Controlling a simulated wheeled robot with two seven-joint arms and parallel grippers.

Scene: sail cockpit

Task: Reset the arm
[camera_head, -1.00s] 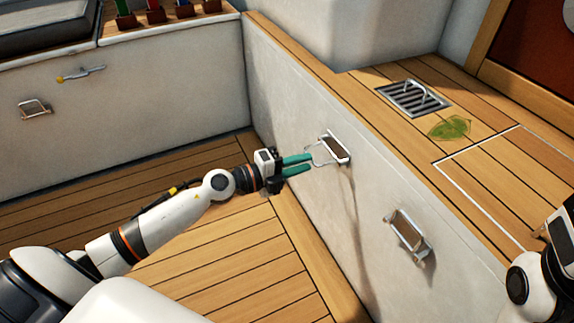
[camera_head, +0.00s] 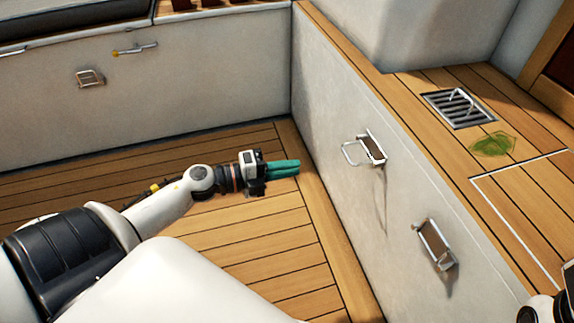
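My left gripper (camera_head: 299,168) reaches in from the left over the wooden floor. Its green fingers lie together and look shut, with nothing visible between them. It is apart from the metal handle (camera_head: 372,149) on the white wall panel to its right. Only a small part of my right arm shows at the lower right edge; its gripper fingers are out of the picture.
A second metal handle (camera_head: 436,243) sits lower on the white panel (camera_head: 340,110). A grate (camera_head: 459,107) and a green leaf (camera_head: 493,144) lie on the wooden bench top. The plank floor (camera_head: 262,265) around my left gripper is clear.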

